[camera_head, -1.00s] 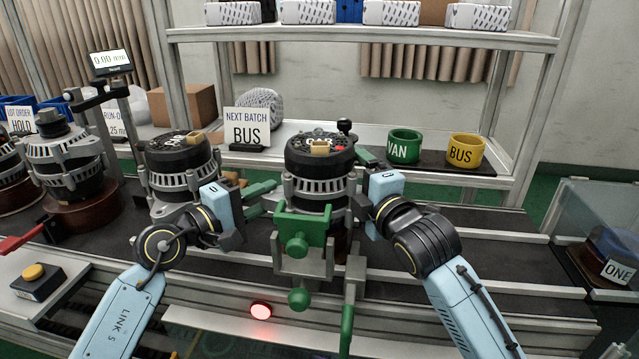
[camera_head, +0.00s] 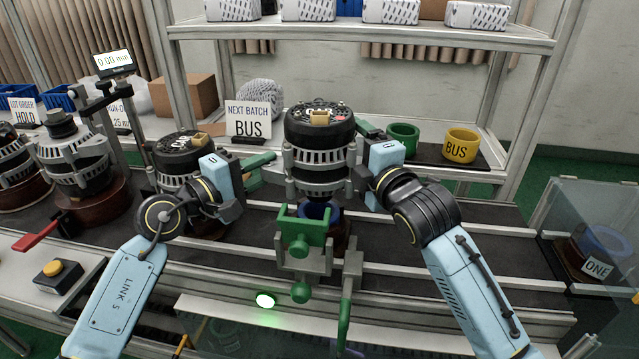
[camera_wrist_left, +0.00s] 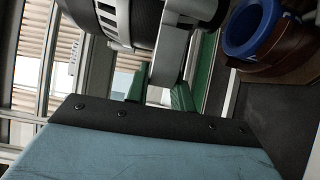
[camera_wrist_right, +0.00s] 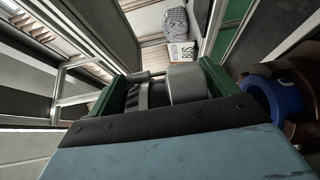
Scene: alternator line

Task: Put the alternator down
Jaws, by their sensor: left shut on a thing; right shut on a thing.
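The alternator (camera_head: 318,150), a grey finned body with a black top, hangs upright between my two grippers. It is above a blue ring (camera_head: 318,211) seated on a brown round base (camera_wrist_left: 272,68), with a gap between. My left gripper (camera_head: 264,162) is shut on its left side; the green fingers clasp a grey lug in the left wrist view (camera_wrist_left: 165,88). My right gripper (camera_head: 360,150) is shut on the right side, around a grey lug in the right wrist view (camera_wrist_right: 160,88). The green clamp fixture (camera_head: 303,235) partly hides the ring and base.
Another alternator (camera_head: 182,155) stands close left of my left gripper, with several more further left. A green ring (camera_head: 404,137) and a yellow BUS ring (camera_head: 461,145) stand behind right. A green lamp (camera_head: 265,300) glows in front.

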